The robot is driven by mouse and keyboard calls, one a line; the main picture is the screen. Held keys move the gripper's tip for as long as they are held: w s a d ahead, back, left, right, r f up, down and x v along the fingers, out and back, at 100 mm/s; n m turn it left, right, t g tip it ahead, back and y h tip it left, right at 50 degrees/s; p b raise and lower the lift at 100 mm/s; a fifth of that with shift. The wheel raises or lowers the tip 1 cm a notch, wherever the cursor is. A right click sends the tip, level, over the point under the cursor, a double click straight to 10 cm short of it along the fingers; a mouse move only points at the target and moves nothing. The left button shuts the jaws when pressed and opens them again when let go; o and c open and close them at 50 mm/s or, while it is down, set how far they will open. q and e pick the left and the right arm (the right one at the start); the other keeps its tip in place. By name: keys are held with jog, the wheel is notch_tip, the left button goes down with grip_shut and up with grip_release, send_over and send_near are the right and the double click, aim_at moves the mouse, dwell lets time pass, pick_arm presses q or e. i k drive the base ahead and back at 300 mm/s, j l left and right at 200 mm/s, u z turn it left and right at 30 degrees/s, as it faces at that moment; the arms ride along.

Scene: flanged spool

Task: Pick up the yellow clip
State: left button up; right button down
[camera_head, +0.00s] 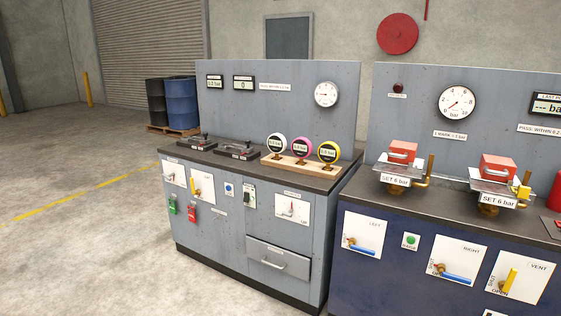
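A small yellow piece (522,191), which looks like the yellow clip, is on the right bench at the brass pipe beside the right-hand "SET 6 bar" unit (497,181). It is too small to tell whether it grips the pipe or only rests against it. A similar "SET 6 bar" unit (402,165) with a red block stands to its left, and no yellow piece shows on its pipe. Neither of my grippers is in view.
The grey bench (230,225) carries white, pink and yellow gauges (329,152) on a wooden stand. The blue bench (390,270) has lever valves on its front. A red object (555,196) is cut by the right edge. Open concrete floor (80,230) lies at left.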

aim_at(524, 192)
jog(key=z, duration=1.45)
jog(key=i+l+z, duration=0.1)
jog(key=i, duration=0.4)
